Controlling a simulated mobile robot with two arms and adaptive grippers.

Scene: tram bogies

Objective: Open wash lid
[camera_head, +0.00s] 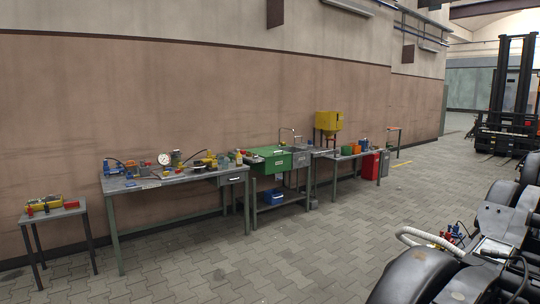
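A green wash unit (278,163) stands along the wall near the middle of the head view, between the long workbench and a sink with a tap. The unit is several steps away across the floor. Neither of my grippers is in view.
A long workbench (200,174) with a gauge and tools is left of the unit; a small table (55,212) is further left. A yellow hopper (329,121) and red bin (370,166) are right. Bogie wheels (415,276) fill the lower right. The paved floor (290,250) between is clear.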

